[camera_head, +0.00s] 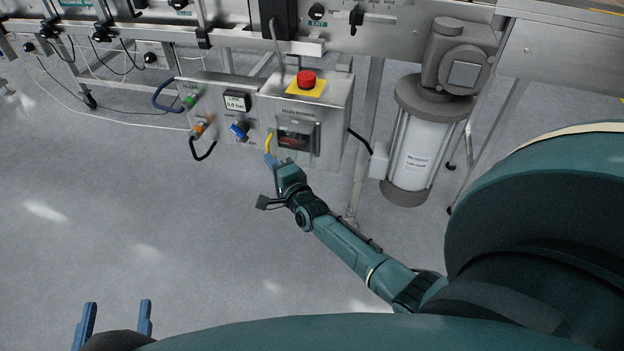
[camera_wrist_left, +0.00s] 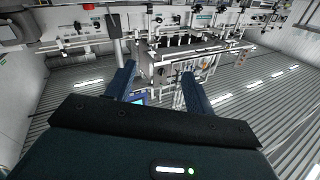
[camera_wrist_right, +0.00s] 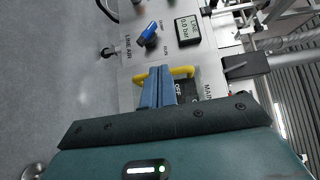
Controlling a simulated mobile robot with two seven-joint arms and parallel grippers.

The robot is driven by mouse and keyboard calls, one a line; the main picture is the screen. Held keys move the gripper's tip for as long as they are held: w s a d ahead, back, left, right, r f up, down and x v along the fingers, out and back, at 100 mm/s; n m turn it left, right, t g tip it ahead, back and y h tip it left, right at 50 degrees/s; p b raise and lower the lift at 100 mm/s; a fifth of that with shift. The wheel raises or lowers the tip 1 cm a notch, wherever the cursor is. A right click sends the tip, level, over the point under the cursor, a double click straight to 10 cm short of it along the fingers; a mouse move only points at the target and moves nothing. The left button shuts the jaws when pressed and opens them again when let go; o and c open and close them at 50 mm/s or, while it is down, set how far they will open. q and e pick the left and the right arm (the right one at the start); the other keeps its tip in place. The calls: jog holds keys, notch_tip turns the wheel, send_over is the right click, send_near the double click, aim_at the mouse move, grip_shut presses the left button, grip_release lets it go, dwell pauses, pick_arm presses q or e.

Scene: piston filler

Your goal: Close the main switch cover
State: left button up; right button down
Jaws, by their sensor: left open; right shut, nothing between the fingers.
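The main switch cover (camera_head: 297,138) is a see-through panel under the MAIN POWER label on the front of a steel control box. I cannot tell how far open it stands. A yellow handle (camera_head: 269,142) shows at its left edge, and as a yellow bar in the right wrist view (camera_wrist_right: 183,72). A dark switch (camera_wrist_right: 187,92) marked OFF lies beside it. My right gripper (camera_head: 270,160) is shut and empty. Its fingertips (camera_wrist_right: 158,72) overlap the yellow bar; contact is unclear. My left gripper (camera_head: 117,312) is open and empty, low and far from the box, with its fingers apart in the left wrist view (camera_wrist_left: 160,82).
A red emergency button (camera_head: 306,79) on a yellow plate tops the box (camera_head: 335,100). A motor-topped cylinder (camera_head: 420,150) stands right. The floor (camera_head: 130,220) at left is clear.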

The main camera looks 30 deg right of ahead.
jog(key=shift+w+r, duration=0.15)
jog(key=shift+r, duration=0.05)
pick_arm(q)
jog(key=g+y+p, duration=0.1)
jog(key=p, duration=0.1)
jog(key=a+n+g+y+p, duration=0.1)
jog(key=p, duration=0.1)
jog(key=shift+s+a+f+n+g, duration=0.1)
jog(key=shift+a+f+n+g, duration=0.1)
jog(key=shift+n+g, duration=0.1)
pick_arm(e)
jog(key=s, duration=1.3)
jog(key=shift+s+a, duration=0.15)
jog(key=shift+s, duration=0.05)
